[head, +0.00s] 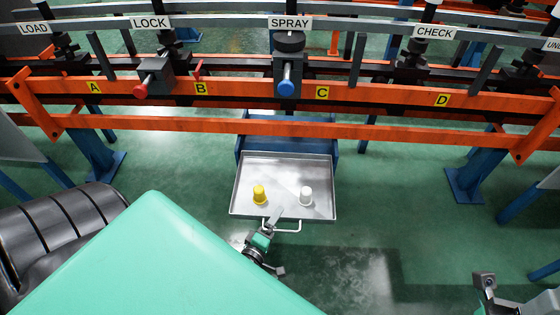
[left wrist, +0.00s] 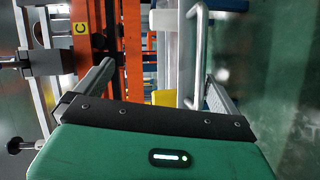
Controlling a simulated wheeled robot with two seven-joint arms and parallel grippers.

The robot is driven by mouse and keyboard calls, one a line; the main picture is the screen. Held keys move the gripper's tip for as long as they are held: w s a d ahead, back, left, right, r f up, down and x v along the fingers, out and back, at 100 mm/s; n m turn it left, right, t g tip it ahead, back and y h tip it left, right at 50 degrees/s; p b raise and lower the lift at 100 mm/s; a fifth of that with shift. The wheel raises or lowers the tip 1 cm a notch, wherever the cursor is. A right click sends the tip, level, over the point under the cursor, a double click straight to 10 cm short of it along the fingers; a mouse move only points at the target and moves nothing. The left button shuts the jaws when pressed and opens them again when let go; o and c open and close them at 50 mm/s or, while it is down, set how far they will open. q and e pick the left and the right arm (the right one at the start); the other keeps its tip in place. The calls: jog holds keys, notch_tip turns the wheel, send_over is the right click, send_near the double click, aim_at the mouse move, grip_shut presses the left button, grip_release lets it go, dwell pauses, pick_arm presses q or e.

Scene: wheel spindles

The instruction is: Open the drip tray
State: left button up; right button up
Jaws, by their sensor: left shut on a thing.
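The drip tray (head: 285,172) is a shallow grey metal pan at the centre of the head view, sticking out toward me from a blue housing (head: 240,144) under the spray station. A yellow cup (head: 259,194) and a white cup (head: 306,196) stand in it. Its light bar handle (head: 292,230) is on the near edge and also shows in the left wrist view (left wrist: 197,50). My left gripper (head: 271,222) is at the handle's left part, shut on it; the exact contact is hard to see. My right gripper (head: 484,284) is partly visible at the lower right, away from the tray.
An orange rail (head: 330,126) with stations labelled LOAD, LOCK, SPRAY and CHECK runs across behind the tray. A red-knobbed clamp (head: 155,78) and a blue-knobbed spray unit (head: 287,70) stand on it. Green floor (head: 400,220) is clear right of the tray.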

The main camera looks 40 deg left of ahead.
pick_arm(q)
jog(key=shift+s+r, duration=0.3)
jog(key=shift+r, duration=0.25)
jog(key=shift+s+d+f, duration=0.15)
jog(key=shift+s+f, duration=0.05)
jog(key=shift+s, duration=0.75)
jog(key=shift+c, duration=0.3)
jog(key=shift+s+d+f+b, duration=0.15)
jog(key=shift+s+b, duration=0.15)
jog(key=shift+s, duration=0.4)
jog(key=c, duration=1)
jog(key=shift+s+d+f+b, duration=0.1)
jog(key=shift+s+d+f, duration=0.25)
jog(key=shift+s, duration=1.6)
jog(key=shift+s+d+f+b, duration=0.1)
jog(key=shift+s+d+f, duration=0.3)
jog(key=shift+s, duration=1.5)
jog(key=shift+s+d+f+b, duration=0.15)
jog(key=shift+s+f, duration=0.3)
jog(key=shift+s, duration=1.5)
jog(key=shift+c, duration=0.2)
jog(key=shift+p, duration=0.3)
